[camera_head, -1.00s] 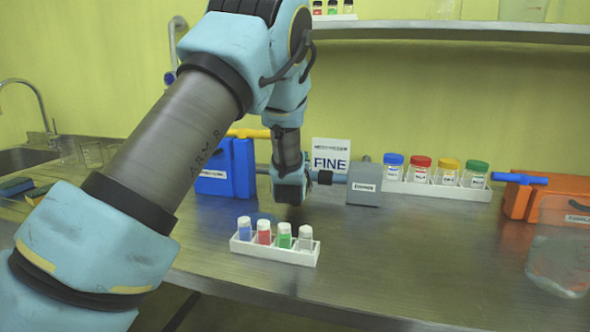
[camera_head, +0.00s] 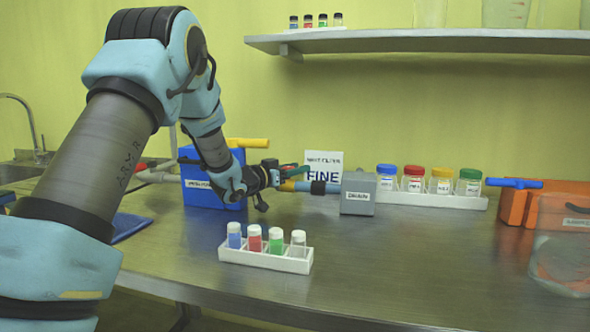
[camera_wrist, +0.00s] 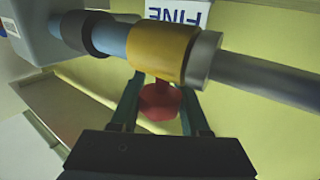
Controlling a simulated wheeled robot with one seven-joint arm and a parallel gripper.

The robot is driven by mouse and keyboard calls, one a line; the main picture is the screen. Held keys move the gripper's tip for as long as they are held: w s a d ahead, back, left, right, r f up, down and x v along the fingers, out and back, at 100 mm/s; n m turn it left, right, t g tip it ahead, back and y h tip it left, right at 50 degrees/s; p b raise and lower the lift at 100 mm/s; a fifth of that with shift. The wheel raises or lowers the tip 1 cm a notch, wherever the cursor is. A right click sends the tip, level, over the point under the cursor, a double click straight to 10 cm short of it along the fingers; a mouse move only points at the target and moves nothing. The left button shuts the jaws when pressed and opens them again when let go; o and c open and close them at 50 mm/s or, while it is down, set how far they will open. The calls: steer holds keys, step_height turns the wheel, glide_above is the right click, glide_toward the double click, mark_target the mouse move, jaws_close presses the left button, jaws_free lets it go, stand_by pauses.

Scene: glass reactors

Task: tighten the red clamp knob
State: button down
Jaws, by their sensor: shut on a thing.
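The red clamp knob (camera_wrist: 159,104) shows in the wrist view, hanging from a yellow clamp (camera_wrist: 160,52) around a pipe. My gripper (camera_wrist: 161,94) has one dark green finger on each side of the knob and is shut on it. The fingers hide part of the knob's sides. The knob cannot be made out in the head view.
The pipe runs from a blue box (camera_head: 212,180) to a grey drain box (camera_head: 358,195). A white rack (camera_head: 265,259) of several vials stands in front. Behind are a FINE sign (camera_head: 323,160) and several colored-lid jars (camera_head: 413,178). An orange box (camera_head: 560,205) stands right.

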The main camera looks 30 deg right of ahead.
steer(key=shift+r+g, duration=0.1)
steer(key=shift+g, duration=0.2)
steer(key=shift+c, duration=1.9)
jaws_free()
steer(key=shift+d, duration=0.1)
